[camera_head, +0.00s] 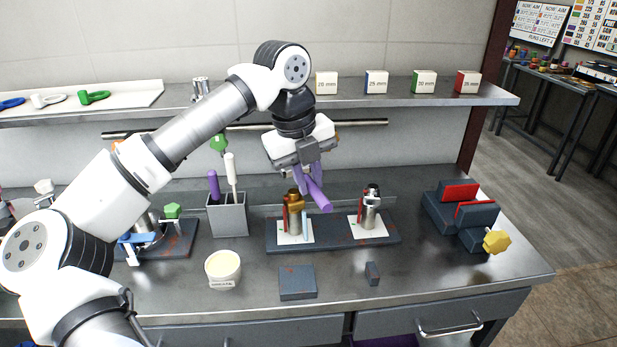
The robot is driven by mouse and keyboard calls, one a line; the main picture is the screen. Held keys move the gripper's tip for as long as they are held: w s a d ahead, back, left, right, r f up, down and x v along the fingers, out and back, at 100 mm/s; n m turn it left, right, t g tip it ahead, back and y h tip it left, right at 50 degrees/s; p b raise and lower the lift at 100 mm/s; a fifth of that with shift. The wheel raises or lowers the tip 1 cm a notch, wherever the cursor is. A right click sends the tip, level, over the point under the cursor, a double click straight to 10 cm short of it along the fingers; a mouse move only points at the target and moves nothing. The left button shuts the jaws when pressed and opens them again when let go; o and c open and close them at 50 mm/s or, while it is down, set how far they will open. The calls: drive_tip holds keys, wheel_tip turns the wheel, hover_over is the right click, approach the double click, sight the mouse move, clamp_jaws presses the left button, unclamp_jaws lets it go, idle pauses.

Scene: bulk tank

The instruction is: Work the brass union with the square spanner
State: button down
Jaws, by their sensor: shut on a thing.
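The brass union (294,212) stands upright on a white square on a dark base plate (333,234), a little right of centre. My gripper (308,170) is above it, shut on a purple tool (319,194), which looks like the spanner. The tool's thick end slopes down toward the front right, just above and right of the union's top. Its square end cannot be made out, and I cannot tell whether the tool touches the union. A light blue upright piece (305,222) stands beside the union.
A steel fitting with red parts (370,215) stands close right on the same plate. A grey holder (228,217) with upright handles is to the left. A vise (465,215) is at the right. A shelf (410,89) with boxes runs behind my arm.

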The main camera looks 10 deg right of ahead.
drive_tip(key=a+b+x, duration=0.1)
drive_tip(key=b+x, duration=0.6)
drive_tip(key=x, duration=0.2)
drive_tip(key=shift+s+a+f, duration=0.3)
drive_tip(key=shift+a+f, duration=0.05)
drive_tip(key=shift+f, duration=0.05)
idle(0.7)
drive_tip(key=shift+d, duration=0.15)
drive_tip(key=w+d+n+b, duration=0.1)
drive_tip(key=n, duration=0.1)
drive_tip(key=w+d+n+b, duration=0.1)
drive_tip(key=d+n, duration=0.1)
drive_tip(key=n, duration=0.1)
drive_tip(key=w+d+n+t+b, duration=0.1)
drive_tip(key=d+n, duration=0.1)
drive_tip(key=shift+w+n+y+b, duration=0.2)
drive_tip(key=shift+n+y+b, duration=0.1)
drive_tip(key=shift+y+b, duration=0.1)
idle(1.4)
drive_tip(key=shift+s+a+r, duration=0.1)
drive_tip(key=shift+s+a, duration=0.1)
idle(0.3)
wheel_tip(320, 180, up, 7)
drive_tip(key=p, duration=0.4)
drive_tip(key=shift+p, duration=0.35)
idle(0.5)
